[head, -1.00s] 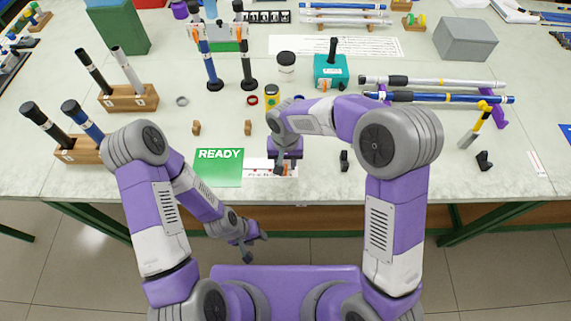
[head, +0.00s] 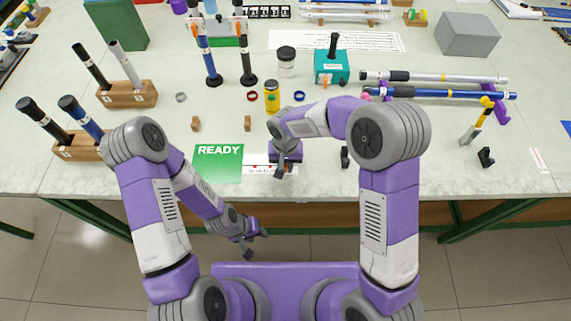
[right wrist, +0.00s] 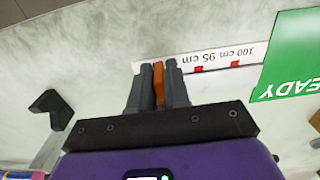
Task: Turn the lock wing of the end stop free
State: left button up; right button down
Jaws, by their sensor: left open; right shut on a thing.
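The orange lock wing (right wrist: 158,80) shows between the two grey fingers of my right gripper (right wrist: 158,92) in the right wrist view. The fingers are shut on it, at the end of a white scale strip (right wrist: 215,60) marked 95 cm and 100 cm. In the head view my right gripper (head: 281,171) is at the table's front edge, just right of the green READY card. The end stop's body is mostly hidden by the gripper. My left gripper (head: 250,245) is open and empty, below and in front of the table edge.
The green READY card (head: 218,163) lies left of my right gripper. A small black block (head: 345,158) stands to its right. A yellow jar (head: 272,96) and rings are behind it. Rods lie on a purple rack (head: 500,112) at right; rod holders (head: 128,94) stand at left.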

jog(key=shift+a+h, duration=0.1)
jog(key=shift+h, duration=0.3)
jog(key=h, duration=0.4)
jog(key=shift+a+h, duration=0.25)
jog(key=shift+h, duration=0.05)
jog(key=h, duration=0.3)
jog(key=shift+a+f+h, duration=0.15)
jog(key=shift+f+h, duration=0.1)
jog(key=shift+h, duration=0.05)
jog(key=h+b, duration=0.2)
jog(key=h, duration=0.1)
jog(key=shift+f+h+b, duration=0.25)
jog(key=shift+h+b, duration=0.05)
jog(key=shift+b, duration=0.05)
jog(key=shift+f+h+b, duration=0.1)
jog(key=shift+h+b, duration=0.85)
jog(key=shift+h, duration=0.15)
jog(key=shift+h+b, duration=0.8)
jog(key=shift+h, duration=0.1)
